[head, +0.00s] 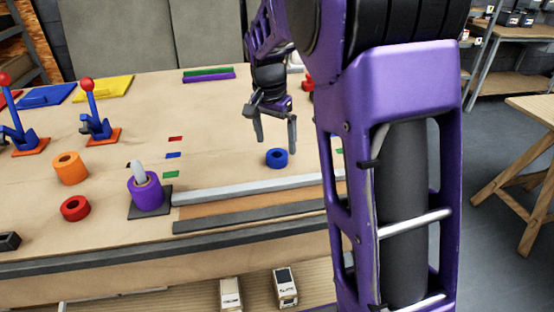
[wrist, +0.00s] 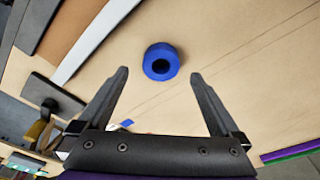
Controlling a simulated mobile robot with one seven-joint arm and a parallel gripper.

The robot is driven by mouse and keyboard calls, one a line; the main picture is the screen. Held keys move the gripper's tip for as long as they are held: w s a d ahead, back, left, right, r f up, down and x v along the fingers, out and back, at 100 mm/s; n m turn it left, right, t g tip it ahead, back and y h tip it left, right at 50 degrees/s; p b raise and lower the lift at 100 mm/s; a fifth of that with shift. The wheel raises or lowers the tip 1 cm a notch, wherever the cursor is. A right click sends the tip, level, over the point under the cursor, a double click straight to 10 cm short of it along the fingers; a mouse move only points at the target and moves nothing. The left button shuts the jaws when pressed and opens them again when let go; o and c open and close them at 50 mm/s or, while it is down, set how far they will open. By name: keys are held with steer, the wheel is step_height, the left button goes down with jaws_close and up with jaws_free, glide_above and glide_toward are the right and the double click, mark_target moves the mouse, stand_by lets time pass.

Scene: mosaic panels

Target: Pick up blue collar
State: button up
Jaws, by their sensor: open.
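The blue collar (head: 277,158) is a short ring with a centre hole, lying flat on the wooden tabletop. In the wrist view the collar (wrist: 161,62) sits just beyond my fingertips, near the middle between them. My gripper (head: 276,147) is open and empty, above the table close to the collar. In the wrist view my gripper (wrist: 160,72) shows both dark fingers spread wide, with the collar apart from both.
A grey rail (head: 250,190) runs in front of the collar. A purple cylinder (head: 147,193) stands on a dark plate at left. An orange ring (head: 69,168) and a red ring (head: 75,208) lie farther left. Table around the collar is mostly clear.

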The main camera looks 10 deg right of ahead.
mark_target(277, 151)
steer(key=f, duration=0.4)
steer(key=shift+w+d+f, duration=0.2)
steer(key=shift+w+f, duration=0.15)
steer(key=shift+f, duration=0.05)
steer(key=shift+r, duration=0.1)
jaws_close()
